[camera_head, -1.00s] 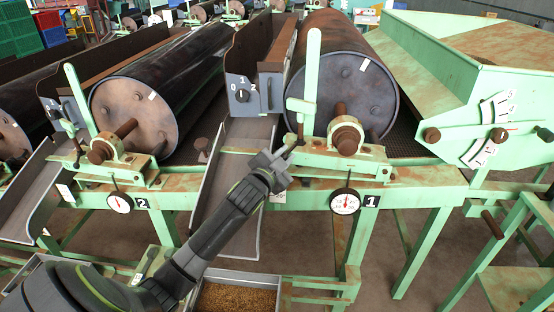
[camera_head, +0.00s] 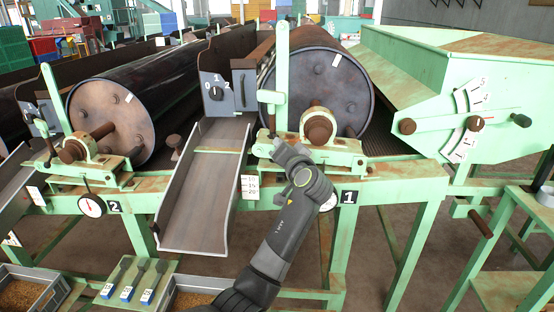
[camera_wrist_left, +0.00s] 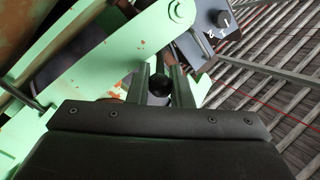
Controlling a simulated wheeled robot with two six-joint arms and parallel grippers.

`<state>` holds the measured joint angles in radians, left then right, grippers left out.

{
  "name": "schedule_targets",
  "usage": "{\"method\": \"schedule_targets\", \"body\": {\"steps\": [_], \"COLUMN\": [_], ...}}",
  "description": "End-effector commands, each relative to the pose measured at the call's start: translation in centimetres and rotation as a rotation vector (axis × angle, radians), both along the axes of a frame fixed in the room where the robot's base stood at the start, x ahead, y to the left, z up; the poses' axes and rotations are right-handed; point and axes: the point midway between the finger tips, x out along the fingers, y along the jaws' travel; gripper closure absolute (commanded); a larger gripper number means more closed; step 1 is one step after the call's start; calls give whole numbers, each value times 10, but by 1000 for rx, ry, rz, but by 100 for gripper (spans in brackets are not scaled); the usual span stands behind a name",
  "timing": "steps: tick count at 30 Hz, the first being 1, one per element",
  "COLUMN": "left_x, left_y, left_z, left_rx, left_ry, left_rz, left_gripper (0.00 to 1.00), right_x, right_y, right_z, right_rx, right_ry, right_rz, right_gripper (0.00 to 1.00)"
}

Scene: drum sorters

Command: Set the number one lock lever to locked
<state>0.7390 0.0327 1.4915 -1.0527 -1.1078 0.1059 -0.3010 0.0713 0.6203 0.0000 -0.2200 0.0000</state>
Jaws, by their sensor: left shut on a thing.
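The number one station has a "1" plate (camera_head: 349,197) on its green frame. A tall pale green lever (camera_head: 282,65) stands upright at the left of drum one (camera_head: 318,90). Below it is a short dark lock lever (camera_head: 271,122), its lower end hidden by my left gripper (camera_head: 268,147). In the left wrist view, the two fingers of my left gripper (camera_wrist_left: 161,82) are shut on the lever's round dark end (camera_wrist_left: 159,86). My right gripper is out of view.
A grey box with a 0-1-2 dial (camera_head: 215,92) stands left of the lever. A sloping metal chute (camera_head: 203,190) lies left of my arm. The round gauge beside the "1" plate is mostly hidden by my arm. A green hopper (camera_head: 450,90) stands to the right.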

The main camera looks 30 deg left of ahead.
Motion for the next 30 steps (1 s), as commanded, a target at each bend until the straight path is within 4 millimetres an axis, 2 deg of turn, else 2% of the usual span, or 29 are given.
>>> {"method": "schedule_targets", "body": {"steps": [1, 6, 20, 21, 23, 24, 30], "left_x": [2, 4, 5, 5, 5, 5, 5], "left_y": [-2, -4, -4, -4, -4, -4, -4], "left_z": [-5, -3, -2, -2, -1, -1, -1], "left_rx": [-1, -2, -2, -2, -2, -1, 0], "left_ry": [4, 6, 7, 7, 7, 7, 5], "left_rz": [17, 56, 71, 71, 71, 70, 71], "left_gripper": [100, 100, 100, 80, 72, 69, 69], "right_x": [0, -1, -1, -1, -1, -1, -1], "right_y": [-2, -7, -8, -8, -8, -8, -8], "right_z": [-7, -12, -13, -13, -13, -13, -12], "right_rx": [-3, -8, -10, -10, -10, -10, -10], "right_ry": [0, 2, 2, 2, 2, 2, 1], "right_rz": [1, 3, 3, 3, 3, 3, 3], "right_gripper": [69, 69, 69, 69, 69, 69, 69]}}
